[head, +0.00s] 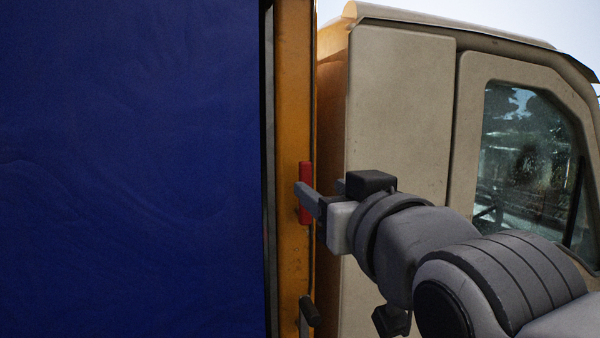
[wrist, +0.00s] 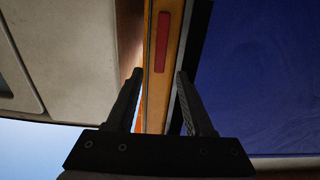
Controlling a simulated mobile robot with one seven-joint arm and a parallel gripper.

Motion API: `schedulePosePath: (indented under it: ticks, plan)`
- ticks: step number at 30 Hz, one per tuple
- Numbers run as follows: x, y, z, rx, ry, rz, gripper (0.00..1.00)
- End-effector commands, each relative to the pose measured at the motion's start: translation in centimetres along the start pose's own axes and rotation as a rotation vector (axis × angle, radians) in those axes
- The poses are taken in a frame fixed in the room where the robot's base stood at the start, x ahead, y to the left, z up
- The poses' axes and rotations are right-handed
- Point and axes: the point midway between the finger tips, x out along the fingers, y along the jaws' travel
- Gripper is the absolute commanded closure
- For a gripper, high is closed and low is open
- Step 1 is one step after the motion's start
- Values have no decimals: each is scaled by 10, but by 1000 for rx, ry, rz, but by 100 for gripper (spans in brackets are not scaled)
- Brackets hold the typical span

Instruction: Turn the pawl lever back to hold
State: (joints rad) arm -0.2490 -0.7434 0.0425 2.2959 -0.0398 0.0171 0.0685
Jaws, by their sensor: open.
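A small lever (head: 309,312) with a black grip and a grey metal part sits low on the orange post (head: 292,100), at the bottom edge of the head view; it looks like the pawl lever. My gripper (head: 308,196) is above it, beside a red strip (head: 305,172) on the post. In the wrist view my gripper (wrist: 159,74) is open, its two fingers apart with the post seen between them and nothing held. I cannot make out the lever in the wrist view. Its lower part is cut off in the head view.
A blue tarp side (head: 130,170) fills the left of the head view. The beige truck cab (head: 400,110) with its window (head: 525,150) stands to the right of the post. A narrow dark gap runs between tarp and post.

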Motion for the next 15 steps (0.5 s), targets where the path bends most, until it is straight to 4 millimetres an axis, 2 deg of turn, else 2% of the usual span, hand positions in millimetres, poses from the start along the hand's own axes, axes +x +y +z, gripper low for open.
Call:
schedulePosePath:
  ticks: [9, 15]
  plan:
    - [48, 0, 0, -1, -5, 0, 48]
    - [72, 0, 0, -1, -3, 1, 48]
